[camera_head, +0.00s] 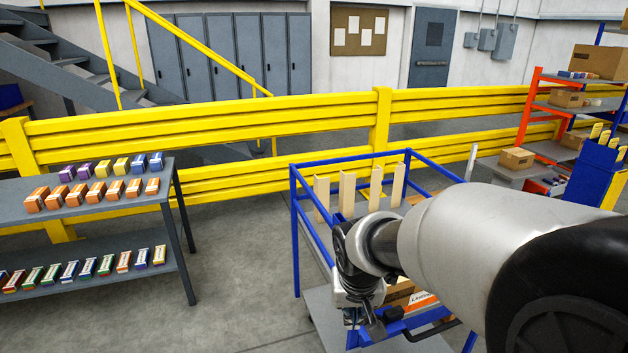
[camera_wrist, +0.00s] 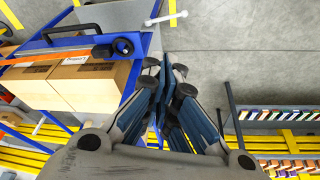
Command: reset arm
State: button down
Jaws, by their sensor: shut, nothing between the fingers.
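My gripper (camera_wrist: 166,70) is shut and empty in the wrist view, with its fingertips together over the grey floor beside a blue cart frame. In the head view my arm reaches in from the right, and the wrist end hangs over the blue-framed cart (camera_head: 296,240). The fingertips are hard to make out in that view. The arm hides part of the cart and of the cardboard boxes on it. The boxes (camera_wrist: 90,85) show at the left of the wrist view.
A grey two-level shelf (camera_head: 100,212) with rows of small coloured cartons stands at the left. A yellow guard rail (camera_head: 240,125) runs behind. Orange-framed shelving (camera_head: 533,100) with boxes stands at the right. Bare floor (camera_head: 235,270) lies between the left shelf and the cart.

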jog(key=s+d+r, duration=0.2)
jog(key=s, duration=0.5)
jog(key=s+d+r, duration=0.2)
jog(key=s+r, duration=0.1)
jog(key=s, duration=0.5)
jog(key=s+d+r+t, duration=0.1)
jog(key=s+d+r, duration=0.1)
jog(key=s, duration=0.5)
jog(key=shift+s+d+r, duration=0.2)
jog(key=shift+s+r, duration=0.15)
jog(key=shift+r, duration=0.2)
